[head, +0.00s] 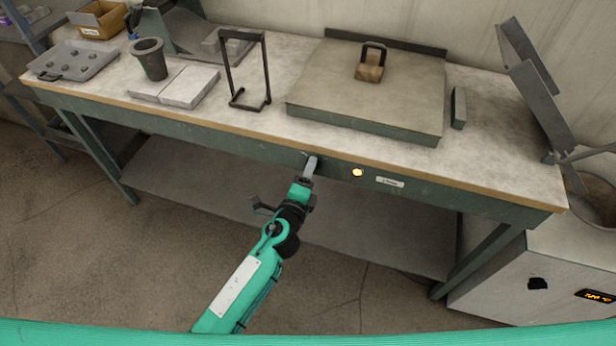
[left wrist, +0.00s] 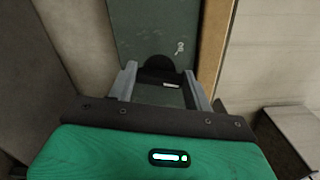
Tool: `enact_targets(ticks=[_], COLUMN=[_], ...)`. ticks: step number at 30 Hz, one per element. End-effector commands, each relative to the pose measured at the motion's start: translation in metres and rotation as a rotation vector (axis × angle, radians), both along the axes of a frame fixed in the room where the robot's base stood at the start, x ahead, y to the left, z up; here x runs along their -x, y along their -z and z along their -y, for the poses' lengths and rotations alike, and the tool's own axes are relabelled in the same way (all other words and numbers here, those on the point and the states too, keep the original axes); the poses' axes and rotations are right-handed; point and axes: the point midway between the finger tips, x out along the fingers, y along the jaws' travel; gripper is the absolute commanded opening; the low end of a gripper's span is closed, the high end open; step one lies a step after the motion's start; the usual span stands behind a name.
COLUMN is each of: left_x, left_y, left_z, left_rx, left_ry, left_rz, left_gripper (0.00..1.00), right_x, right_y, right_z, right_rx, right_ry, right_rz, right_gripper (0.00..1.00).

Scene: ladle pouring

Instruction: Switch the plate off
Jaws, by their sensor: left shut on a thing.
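The plate (head: 330,80) is a broad flat slab with a green-grey side, on the workbench. A round lamp (head: 357,173) on the bench's front rail glows yellow, beside a small white label (head: 390,182) too small to read surely. My left gripper (head: 311,164) reaches up to the rail, left of the lamp. In the left wrist view its two grey fingers sit either side of a dark rounded knob (left wrist: 158,68), shut on it. The fingers hide most of the knob in the head view. My right gripper is out of view.
A brown block with a handle (head: 370,66) sits on the plate. A black wire stand (head: 248,104), pale slabs (head: 188,86), a dark cup (head: 150,60) and a tray (head: 75,60) stand to the left. A cabinet with an orange display (head: 595,296) is at right.

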Motion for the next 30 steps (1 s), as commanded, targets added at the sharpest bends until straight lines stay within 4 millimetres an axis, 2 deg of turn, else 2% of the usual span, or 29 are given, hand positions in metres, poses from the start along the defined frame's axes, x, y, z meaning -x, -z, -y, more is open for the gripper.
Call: enact_targets(ticks=[6, 15, 21, 30], left_x=[0.001, 0.0, 0.0, 0.001], left_y=[0.004, 0.004, 0.004, 0.005], left_z=[0.0, -0.001, 0.0, 0.001], left_rx=[0.199, 0.47, 0.643, 0.848], left_ry=[-0.001, -0.002, -0.002, -0.003], left_rz=[-0.067, -0.155, -0.212, -0.279], left_gripper=[0.28, 0.28, 0.28, 0.28], right_x=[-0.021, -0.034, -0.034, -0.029], right_y=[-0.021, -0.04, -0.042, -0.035], right_z=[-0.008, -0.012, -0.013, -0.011], right_rx=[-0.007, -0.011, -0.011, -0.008], right_ry=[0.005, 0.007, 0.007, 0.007], right_rz=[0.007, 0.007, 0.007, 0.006], right_gripper=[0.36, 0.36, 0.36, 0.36])
